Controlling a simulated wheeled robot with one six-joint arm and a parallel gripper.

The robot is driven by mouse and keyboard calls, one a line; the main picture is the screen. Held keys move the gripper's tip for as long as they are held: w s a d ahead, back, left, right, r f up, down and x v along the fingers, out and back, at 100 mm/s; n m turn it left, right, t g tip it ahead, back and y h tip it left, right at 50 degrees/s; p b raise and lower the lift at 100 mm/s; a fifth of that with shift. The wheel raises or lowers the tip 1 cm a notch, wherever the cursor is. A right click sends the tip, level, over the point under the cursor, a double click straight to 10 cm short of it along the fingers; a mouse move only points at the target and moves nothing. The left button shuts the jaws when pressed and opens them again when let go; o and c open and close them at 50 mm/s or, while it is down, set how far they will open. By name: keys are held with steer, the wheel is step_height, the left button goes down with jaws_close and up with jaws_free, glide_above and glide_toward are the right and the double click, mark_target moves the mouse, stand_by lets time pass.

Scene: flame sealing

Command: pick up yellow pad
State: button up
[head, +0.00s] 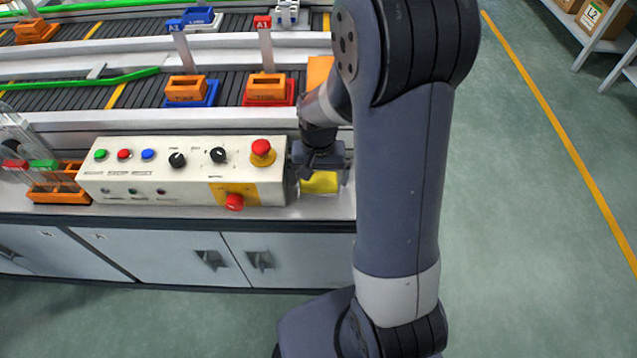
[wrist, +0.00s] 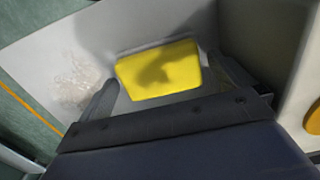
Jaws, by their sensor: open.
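The yellow pad (head: 319,182) lies on the bench top just right of the control box, partly hidden by my gripper in the head view. In the wrist view the yellow pad (wrist: 160,70) lies flat between my two fingers, with a shadow across it. My gripper (wrist: 168,90) is open, one finger on each side of the pad, with gaps showing beside it. In the head view my gripper (head: 320,170) is over the pad, pointing down. How far above the pad the fingertips are cannot be told.
The control box (head: 180,172) with buttons, knobs and red stops stands close on the left. Conveyors with orange blocks (head: 185,87) run behind. The bench top (wrist: 80,40) has a pale worn patch. The bench's edge is near the pad. Shelving (head: 600,40) stands far right.

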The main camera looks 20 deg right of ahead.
mark_target(319, 179)
steer(key=shift+f, duration=0.65)
steer(key=shift+c, duration=0.4)
steer(key=c, duration=0.8)
steer(key=shift+r, duration=0.1)
step_height(319, 179, up, 18)
steer(key=shift+f+p, duration=0.1)
steer(key=shift+p, duration=0.85)
